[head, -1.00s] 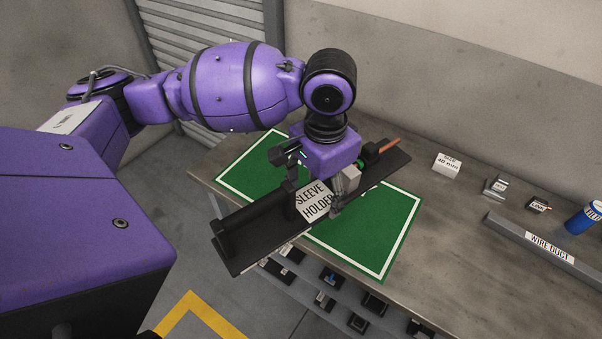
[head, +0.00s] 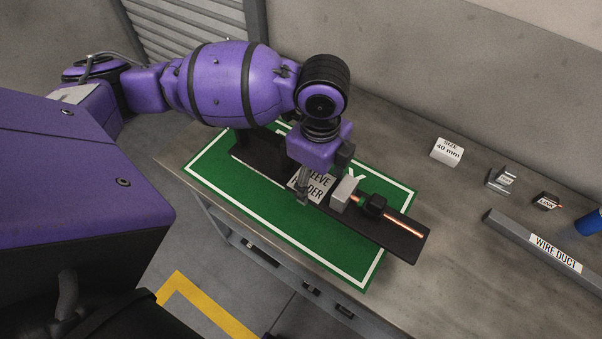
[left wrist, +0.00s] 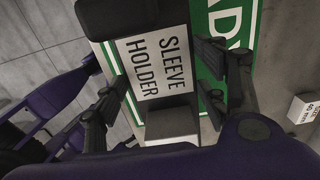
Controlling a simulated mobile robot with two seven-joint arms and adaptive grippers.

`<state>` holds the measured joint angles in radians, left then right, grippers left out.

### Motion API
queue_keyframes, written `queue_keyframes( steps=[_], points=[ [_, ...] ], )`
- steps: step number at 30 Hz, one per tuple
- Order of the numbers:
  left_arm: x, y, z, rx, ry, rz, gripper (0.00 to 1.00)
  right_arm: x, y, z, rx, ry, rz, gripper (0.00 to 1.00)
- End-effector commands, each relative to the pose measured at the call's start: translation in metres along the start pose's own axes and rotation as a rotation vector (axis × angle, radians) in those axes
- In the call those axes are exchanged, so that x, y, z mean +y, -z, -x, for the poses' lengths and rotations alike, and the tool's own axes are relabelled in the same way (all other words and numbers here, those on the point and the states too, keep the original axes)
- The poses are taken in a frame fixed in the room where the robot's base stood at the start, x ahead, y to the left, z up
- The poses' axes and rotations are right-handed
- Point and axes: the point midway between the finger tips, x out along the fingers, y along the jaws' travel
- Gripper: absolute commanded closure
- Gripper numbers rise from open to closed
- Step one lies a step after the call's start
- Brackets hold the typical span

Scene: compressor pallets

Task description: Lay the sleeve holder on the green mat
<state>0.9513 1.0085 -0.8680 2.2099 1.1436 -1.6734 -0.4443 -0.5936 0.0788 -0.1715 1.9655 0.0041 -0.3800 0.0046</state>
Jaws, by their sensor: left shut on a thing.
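The sleeve holder (head: 262,160) is a long black plate with a white label, a grey block and a copper-coloured rod toward its right end. My left gripper (head: 322,178) is shut on its middle, from above. In the left wrist view the holder's label (left wrist: 158,62) lies between the two fingers. The green mat (head: 300,235), with a white border, is under the holder. The holder runs lengthwise over it, its right end reaching past the mat's right border. I cannot tell whether it touches the mat. My right gripper is not in view.
The grey workbench (head: 420,200) carries the mat. To the right are a white size block (head: 447,152), small labelled parts (head: 502,180), a grey wire duct (head: 530,243) and a blue cylinder (head: 590,223). A wall stands behind the bench.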

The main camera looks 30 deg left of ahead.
Motion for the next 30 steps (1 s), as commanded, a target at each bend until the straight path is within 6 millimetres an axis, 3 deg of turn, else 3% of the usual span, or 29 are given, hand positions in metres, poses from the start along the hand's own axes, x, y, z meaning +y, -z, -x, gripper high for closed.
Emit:
queue_keyframes(
  steps=[3,12,20,30],
  points=[
    [-0.014,-0.025,-0.011,-0.003,0.001,0.006,0.96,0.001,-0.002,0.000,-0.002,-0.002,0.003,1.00],
    [-0.032,-0.054,-0.054,0.000,0.002,0.002,0.96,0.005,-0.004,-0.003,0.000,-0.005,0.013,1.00],
    [-0.037,-0.061,-0.064,0.000,0.003,0.002,0.96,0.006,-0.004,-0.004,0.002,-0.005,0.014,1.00],
    [-0.040,-0.065,-0.100,0.001,0.005,0.000,0.96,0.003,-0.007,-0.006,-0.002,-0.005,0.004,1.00]
  ],
)
